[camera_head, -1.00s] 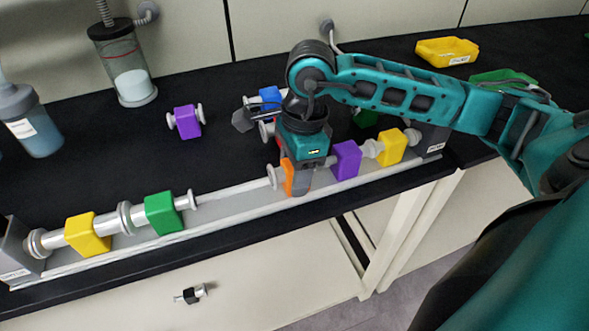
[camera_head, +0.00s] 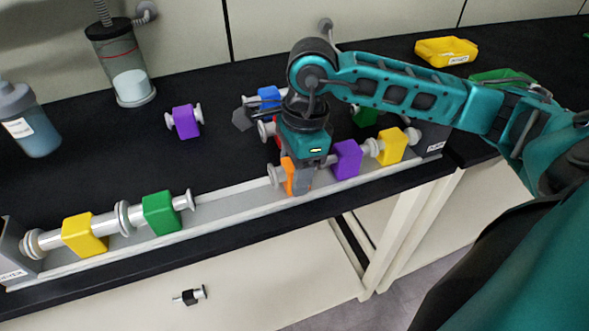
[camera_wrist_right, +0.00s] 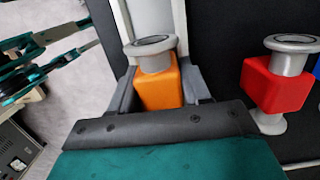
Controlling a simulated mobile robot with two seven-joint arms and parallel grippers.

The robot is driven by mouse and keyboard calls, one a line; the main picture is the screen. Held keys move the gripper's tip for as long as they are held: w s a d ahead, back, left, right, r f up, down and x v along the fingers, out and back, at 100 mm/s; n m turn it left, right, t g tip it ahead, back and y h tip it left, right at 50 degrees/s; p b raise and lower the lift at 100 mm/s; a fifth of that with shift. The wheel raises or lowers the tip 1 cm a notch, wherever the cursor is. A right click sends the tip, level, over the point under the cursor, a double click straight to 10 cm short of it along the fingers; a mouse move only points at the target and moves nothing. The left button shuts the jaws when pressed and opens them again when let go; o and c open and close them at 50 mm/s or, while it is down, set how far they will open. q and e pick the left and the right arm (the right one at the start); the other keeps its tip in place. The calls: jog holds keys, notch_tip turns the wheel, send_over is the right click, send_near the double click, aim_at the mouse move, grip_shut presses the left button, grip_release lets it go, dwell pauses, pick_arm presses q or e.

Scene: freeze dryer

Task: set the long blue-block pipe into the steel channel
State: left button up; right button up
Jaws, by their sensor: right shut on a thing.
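The blue-block pipe (camera_head: 269,97) lies on the black bench behind the channel, partly hidden by my right arm. The steel channel (camera_head: 235,207) runs along the bench's front edge. Its left part holds a yellow-block pipe (camera_head: 84,234) and a green-block pipe (camera_head: 161,212). Its right part holds a purple-block pipe (camera_head: 347,160) and a yellow-block pipe (camera_head: 391,146). My right gripper (camera_head: 299,182) is shut on an orange-block pipe at the channel, left of the purple one. The right wrist view shows the orange block (camera_wrist_right: 158,88) between the fingers.
A bare channel stretch lies between the green and orange blocks. A red-block pipe (camera_wrist_right: 275,88) stands beside the gripper.

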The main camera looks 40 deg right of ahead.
jog(key=o, duration=1.3)
jog(key=r, duration=0.4)
jog(key=d+r, duration=0.1)
jog(key=r, duration=0.3)
jog(key=r+p, duration=0.1)
jog(key=r, duration=0.4)
jog(key=shift+s+d, duration=0.2)
jog(key=shift+d, duration=0.05)
jog(key=shift+f, duration=0.1)
